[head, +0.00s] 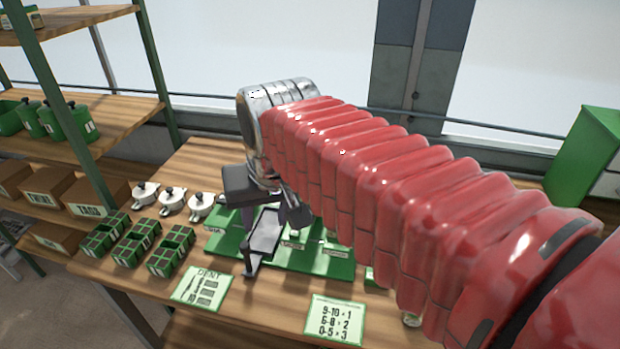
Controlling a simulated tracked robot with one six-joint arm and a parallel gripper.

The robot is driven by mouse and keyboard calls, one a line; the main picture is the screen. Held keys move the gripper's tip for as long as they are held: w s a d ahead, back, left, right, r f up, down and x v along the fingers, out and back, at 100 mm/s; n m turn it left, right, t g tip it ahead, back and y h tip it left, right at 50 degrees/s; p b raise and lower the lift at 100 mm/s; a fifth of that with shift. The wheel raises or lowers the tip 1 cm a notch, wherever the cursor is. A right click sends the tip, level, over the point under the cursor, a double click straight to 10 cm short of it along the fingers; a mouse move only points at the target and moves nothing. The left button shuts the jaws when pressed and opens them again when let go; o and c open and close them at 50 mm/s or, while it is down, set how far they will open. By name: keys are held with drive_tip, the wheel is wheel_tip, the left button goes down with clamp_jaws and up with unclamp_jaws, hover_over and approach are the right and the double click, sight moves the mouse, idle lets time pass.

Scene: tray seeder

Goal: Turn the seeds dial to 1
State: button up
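A green panel (338,268) lies on the wooden table with small pale labels on it. My gripper (263,240) hangs over the panel's left and middle part, pointing down. Its dark grey fingers overlap the panel in this view. Whether they touch anything there is not clear. The seeds dial cannot be made out; my gripper and red arm cover much of the panel. I cannot tell whether the fingers are open or shut.
Several green cell trays (134,243) and three white lidded pots (172,198) stand left of the panel. A "DENT" card (203,287) and a number card (336,318) lie in front. Shelves (118,113) with boxes stand left; a green box (590,150) stands right.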

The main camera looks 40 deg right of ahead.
drive_tip(key=w+d+m+g, duration=0.2)
drive_tip(key=w+d+m, duration=0.3)
drive_tip(key=w+d, duration=0.3)
drive_tip(key=w+d+r+m+g, duration=0.1)
drive_tip(key=w+d+m, duration=0.5)
drive_tip(key=d, duration=0.8)
drive_tip(key=w+g, duration=0.1)
drive_tip(key=w, duration=0.2)
drive_tip(key=shift+w+m, duration=0.2)
drive_tip(key=shift+m, duration=0.1)
wheel_tip(320, 180, down, 14)
drive_tip(key=shift+r, duration=0.15)
